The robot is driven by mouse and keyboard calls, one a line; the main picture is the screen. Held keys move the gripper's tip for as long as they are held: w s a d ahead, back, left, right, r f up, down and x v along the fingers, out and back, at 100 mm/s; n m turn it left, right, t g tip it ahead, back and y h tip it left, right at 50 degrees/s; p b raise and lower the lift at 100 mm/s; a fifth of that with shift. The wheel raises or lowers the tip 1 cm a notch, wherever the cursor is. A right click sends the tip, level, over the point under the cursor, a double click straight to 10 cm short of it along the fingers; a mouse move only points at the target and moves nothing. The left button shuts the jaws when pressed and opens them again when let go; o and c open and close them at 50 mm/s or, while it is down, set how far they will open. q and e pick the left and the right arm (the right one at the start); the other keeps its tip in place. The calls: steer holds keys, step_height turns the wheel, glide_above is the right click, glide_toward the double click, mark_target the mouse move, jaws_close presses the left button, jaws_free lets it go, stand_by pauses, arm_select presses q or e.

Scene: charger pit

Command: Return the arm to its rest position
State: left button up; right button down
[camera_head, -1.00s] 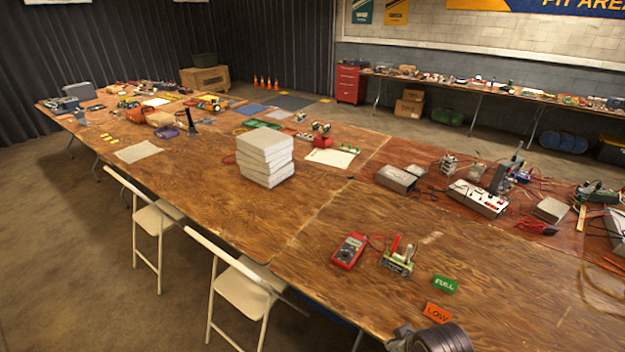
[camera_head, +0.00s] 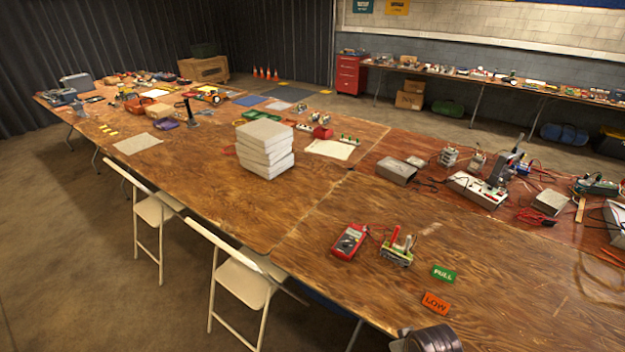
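A dark, ribbed, rounded part (camera_head: 434,338), which looks like a piece of my own arm, shows at the bottom edge over the front of the wooden table (camera_head: 330,290). Most of it is cut off by the frame. I cannot tell which arm it belongs to. Neither gripper's fingers show. On the table near this part lie an orange LOW card (camera_head: 436,303), a green FULL card (camera_head: 444,274), a red multimeter (camera_head: 349,241) and a small device with red and green parts (camera_head: 398,250).
A stack of pale blocks (camera_head: 265,150) stands mid-table. Grey boxes, a white power strip (camera_head: 478,189) and cables crowd the right side. Two folding chairs (camera_head: 242,280) stand at the left edge. The table's front middle is bare wood.

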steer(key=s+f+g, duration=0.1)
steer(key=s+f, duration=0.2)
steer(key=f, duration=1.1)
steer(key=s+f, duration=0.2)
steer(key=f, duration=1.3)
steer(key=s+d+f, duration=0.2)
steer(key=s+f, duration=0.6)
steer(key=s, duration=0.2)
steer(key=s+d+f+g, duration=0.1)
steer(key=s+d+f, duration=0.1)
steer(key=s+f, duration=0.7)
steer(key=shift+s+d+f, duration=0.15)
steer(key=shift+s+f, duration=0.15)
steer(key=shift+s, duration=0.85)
